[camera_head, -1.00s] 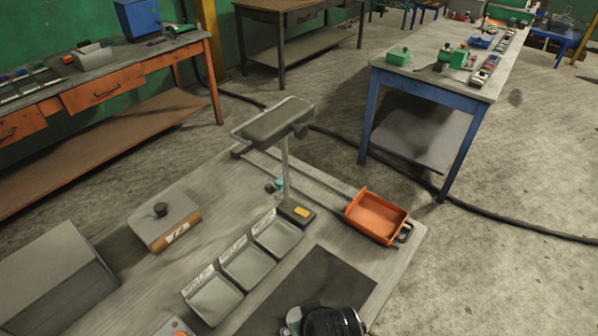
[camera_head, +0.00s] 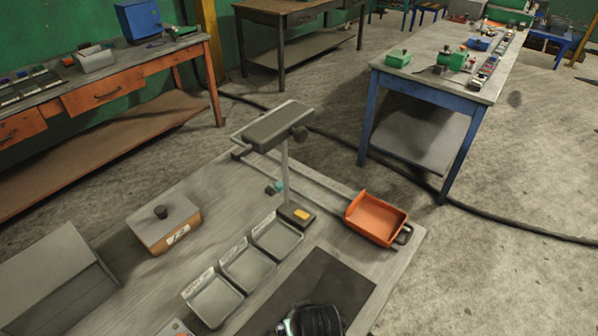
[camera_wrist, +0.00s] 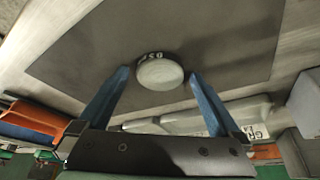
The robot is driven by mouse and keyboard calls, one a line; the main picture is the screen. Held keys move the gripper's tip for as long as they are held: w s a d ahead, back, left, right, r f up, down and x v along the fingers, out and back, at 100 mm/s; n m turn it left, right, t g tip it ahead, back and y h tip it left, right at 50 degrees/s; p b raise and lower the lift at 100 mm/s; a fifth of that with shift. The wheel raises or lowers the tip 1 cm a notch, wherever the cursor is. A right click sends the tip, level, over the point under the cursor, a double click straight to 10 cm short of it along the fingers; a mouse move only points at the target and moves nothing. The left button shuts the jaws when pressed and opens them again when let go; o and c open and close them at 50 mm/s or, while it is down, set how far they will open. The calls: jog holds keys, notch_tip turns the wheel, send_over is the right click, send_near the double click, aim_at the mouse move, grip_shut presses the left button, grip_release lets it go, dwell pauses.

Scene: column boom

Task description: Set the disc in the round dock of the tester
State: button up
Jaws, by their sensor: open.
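I cannot tell how far the fingertips are above the mat. In the head view my wrist covers the disc near the bottom edge, on the mat (camera_head: 330,275). No round dock is clearly visible.
A post with a flat grey head (camera_head: 277,126) stands over the bench behind the mat. Several grey trays (camera_head: 215,298) line the mat's left side. An orange bin (camera_head: 377,220) stands at the bench's right edge. A knobbed box (camera_head: 163,228) and a grey cabinet (camera_head: 50,290) are at left.

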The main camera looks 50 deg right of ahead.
jog(key=shift+c, duration=0.2)
grip_shut()
jog(key=shift+r, duration=0.1)
